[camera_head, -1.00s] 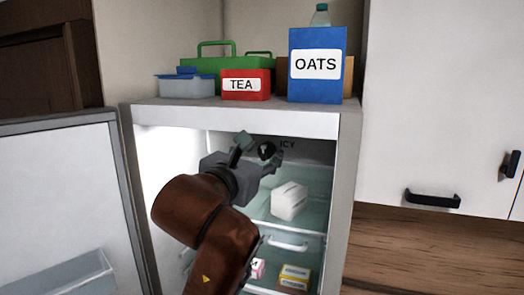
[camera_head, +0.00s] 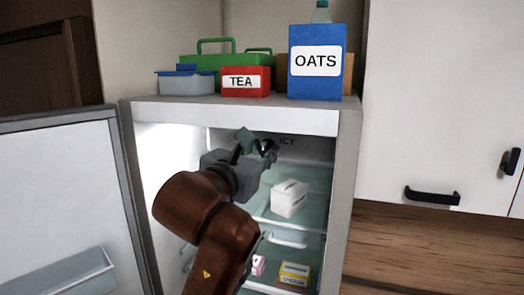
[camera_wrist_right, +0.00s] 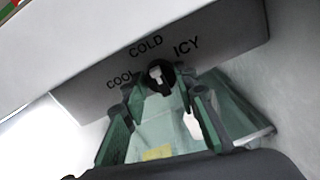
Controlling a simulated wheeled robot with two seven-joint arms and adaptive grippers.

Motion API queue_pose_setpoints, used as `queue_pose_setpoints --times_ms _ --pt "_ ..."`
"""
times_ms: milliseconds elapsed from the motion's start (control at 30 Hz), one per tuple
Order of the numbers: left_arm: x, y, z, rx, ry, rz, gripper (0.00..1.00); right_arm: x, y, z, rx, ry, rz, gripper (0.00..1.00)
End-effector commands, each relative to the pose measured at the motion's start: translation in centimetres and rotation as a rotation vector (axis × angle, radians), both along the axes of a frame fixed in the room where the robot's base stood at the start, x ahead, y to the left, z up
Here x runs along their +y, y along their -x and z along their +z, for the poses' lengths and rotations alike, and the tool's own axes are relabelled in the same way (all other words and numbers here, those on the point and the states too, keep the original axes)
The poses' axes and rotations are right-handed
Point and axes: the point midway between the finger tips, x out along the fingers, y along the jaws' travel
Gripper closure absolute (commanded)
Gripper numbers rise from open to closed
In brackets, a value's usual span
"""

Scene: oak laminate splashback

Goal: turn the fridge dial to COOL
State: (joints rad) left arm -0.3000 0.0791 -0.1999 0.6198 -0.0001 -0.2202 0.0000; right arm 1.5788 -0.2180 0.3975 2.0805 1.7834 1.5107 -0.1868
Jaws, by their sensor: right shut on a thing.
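The fridge dial (camera_head: 265,146) is a small dark knob under the top edge of the open fridge. In the right wrist view the dial (camera_wrist_right: 160,76) carries a pale mark, with COOL at its left, COLD above and ICY at its upper right. I cannot tell surely which label the mark points to. My right gripper (camera_head: 259,147) has its fingers on either side of the dial and is shut on it; the fingers also show in the right wrist view (camera_wrist_right: 161,90). In the head view the fingers partly hide the dial, and only ICY is readable. My left gripper is not in view.
The fridge door (camera_head: 60,195) stands open at the left. A white carton (camera_head: 289,198) sits on a shelf below the dial. On top of the fridge are a blue OATS box (camera_head: 316,86), a red TEA box (camera_head: 246,93) and a lidded container (camera_head: 186,86).

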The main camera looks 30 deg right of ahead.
Motion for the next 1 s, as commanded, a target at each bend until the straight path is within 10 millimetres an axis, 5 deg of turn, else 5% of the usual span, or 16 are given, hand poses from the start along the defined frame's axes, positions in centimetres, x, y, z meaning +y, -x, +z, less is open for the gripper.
queue_pose_setpoints --times_ms 367,1000 --pt "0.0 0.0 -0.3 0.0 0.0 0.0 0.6 0.1 -0.1 0.0 0.107 0.095 0.002 0.97" --pt "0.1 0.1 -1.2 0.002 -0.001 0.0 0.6 0.3 -0.2 -0.1 0.554 0.479 0.002 0.97"
